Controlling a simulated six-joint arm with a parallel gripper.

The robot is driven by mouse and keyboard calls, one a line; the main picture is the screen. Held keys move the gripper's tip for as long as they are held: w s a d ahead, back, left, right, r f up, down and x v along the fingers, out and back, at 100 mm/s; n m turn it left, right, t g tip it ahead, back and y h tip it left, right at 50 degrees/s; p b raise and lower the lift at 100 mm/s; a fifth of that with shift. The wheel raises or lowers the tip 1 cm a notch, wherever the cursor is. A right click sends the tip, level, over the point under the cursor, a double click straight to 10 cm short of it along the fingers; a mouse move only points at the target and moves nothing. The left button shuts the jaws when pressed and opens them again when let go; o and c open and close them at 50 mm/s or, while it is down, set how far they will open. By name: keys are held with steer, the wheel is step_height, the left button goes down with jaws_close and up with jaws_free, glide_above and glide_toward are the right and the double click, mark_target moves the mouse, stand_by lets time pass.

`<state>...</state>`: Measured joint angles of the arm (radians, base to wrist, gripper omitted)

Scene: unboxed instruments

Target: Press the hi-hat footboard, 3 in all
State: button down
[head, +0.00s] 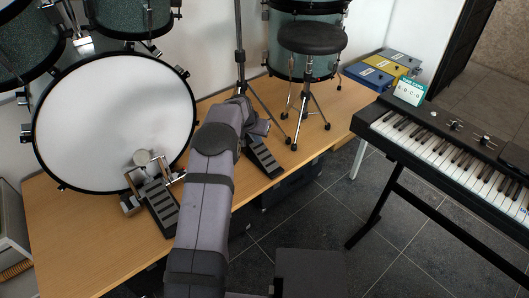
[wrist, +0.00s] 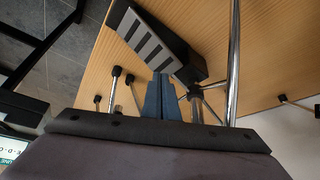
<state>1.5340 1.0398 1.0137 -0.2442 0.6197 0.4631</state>
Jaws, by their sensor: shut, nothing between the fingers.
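The hi-hat footboard (head: 264,158) is a dark sloping plate with pale grey strips, on the wooden platform right of my forearm in the head view. In the wrist view the footboard (wrist: 152,42) shows at top centre, apparently not held. The chrome hi-hat stand (head: 240,65) rises behind it, its legs partly hidden by my arm. My gripper (head: 264,127) is at the stand end of the footboard. In the wrist view its blue fingers (wrist: 161,77) are together and empty, their tips overlapping the footboard's near edge. I cannot tell whether they touch it.
A bass drum (head: 115,110) with its own pedal (head: 160,205) stands left of my arm. A round stool (head: 312,39) stands behind right. A keyboard (head: 455,150) with a small card (head: 410,90) is at right. The platform (head: 85,240) ends in front of the footboard.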

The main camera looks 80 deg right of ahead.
steer(key=p+v, duration=0.1)
steer(key=v, duration=0.3)
steer(key=shift+f, duration=0.1)
stand_by(0.5)
